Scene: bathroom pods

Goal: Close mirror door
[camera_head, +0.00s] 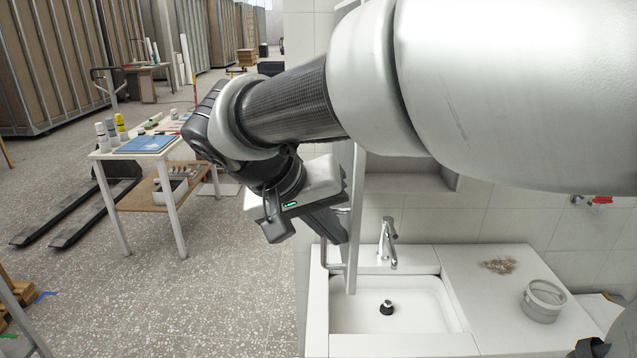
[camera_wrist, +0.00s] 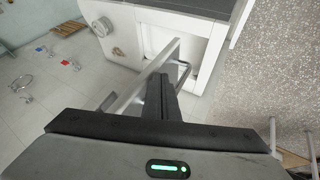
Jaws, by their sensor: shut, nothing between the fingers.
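The mirror door (camera_head: 355,215) stands open, swung out from the wall cabinet (camera_head: 410,184) and seen nearly edge-on above the sink. Its metal bar handle (camera_head: 326,258) is at the lower left side; the door (camera_wrist: 143,82) and handle (camera_wrist: 184,72) also show in the wrist view. My gripper (camera_head: 334,238) is shut and empty, on the left side of the door, close to the handle. In the wrist view my fingers (camera_wrist: 161,80) lie beside the door's edge; I cannot tell whether they touch it. My arm hides much of the cabinet and the door's top.
A work table (camera_head: 150,155) stands at the left. The speckled floor (camera_head: 230,270) between is clear.

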